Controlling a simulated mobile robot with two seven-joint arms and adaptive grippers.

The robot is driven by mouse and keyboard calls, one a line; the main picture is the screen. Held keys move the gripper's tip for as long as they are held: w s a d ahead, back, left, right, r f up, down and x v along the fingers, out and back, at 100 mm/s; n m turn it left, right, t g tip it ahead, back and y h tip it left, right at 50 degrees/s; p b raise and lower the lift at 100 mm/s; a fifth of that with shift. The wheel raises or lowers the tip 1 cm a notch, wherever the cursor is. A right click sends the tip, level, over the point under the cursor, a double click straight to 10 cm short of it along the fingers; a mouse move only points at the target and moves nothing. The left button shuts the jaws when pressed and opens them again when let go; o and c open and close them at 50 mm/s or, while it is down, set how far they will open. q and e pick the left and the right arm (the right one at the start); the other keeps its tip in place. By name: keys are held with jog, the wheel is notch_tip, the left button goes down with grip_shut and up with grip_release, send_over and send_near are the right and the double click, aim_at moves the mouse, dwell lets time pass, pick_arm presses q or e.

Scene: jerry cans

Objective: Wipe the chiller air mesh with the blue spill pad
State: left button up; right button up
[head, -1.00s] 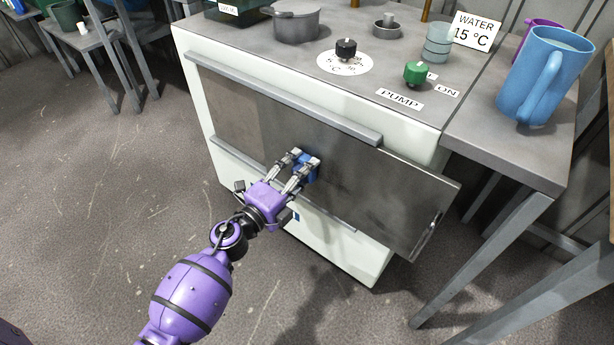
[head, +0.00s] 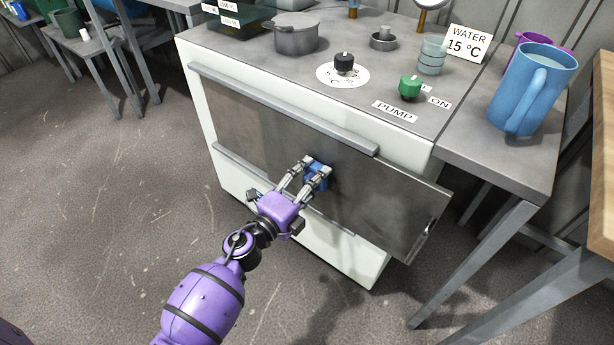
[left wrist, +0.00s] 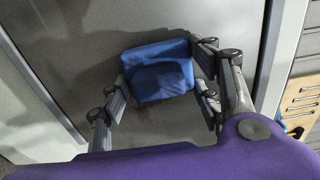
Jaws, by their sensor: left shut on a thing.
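The chiller air mesh (head: 370,192) is a dark grey panel on the front of the white chiller, between two grey rails. Its left part looks lighter and browner than the rest. My left gripper (head: 317,170) is shut on the blue spill pad (head: 316,180) and holds it at the panel, near its middle. In the left wrist view the blue pad (left wrist: 158,70) sits between the fingers, its face towards the grey panel (left wrist: 150,25). I cannot tell whether the pad presses on the mesh. My right gripper is not in view.
The chiller top carries a pot (head: 296,35), a black knob (head: 344,62) and a green pump knob (head: 410,87). A blue jug (head: 533,90) stands on the side table at right. A grey handle (head: 425,243) sits at the panel's right end. Floor at left is clear.

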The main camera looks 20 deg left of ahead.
pick_arm(q)
jog(key=shift+s+d+p, duration=0.1)
jog(key=shift+s+d, duration=0.15)
jog(key=shift+d, duration=0.55)
jog(key=shift+s+d+p, duration=0.15)
jog(key=shift+s+d, duration=0.15)
jog(key=shift+d, duration=0.5)
jog(key=shift+s+d+p, duration=0.1)
jog(key=shift+s+d, duration=0.15)
jog(key=shift+d, duration=0.55)
jog(key=shift+s+d, duration=0.3)
jog(key=shift+d, duration=0.5)
jog(key=shift+s+d, duration=0.25)
jog(key=shift+d, duration=0.6)
jog(key=shift+s+d, duration=0.3)
jog(key=shift+d, duration=0.5)
send_near(356, 192)
jog(key=shift+w+d, duration=0.1)
jog(key=shift+w, duration=0.15)
jog(key=v, duration=0.3)
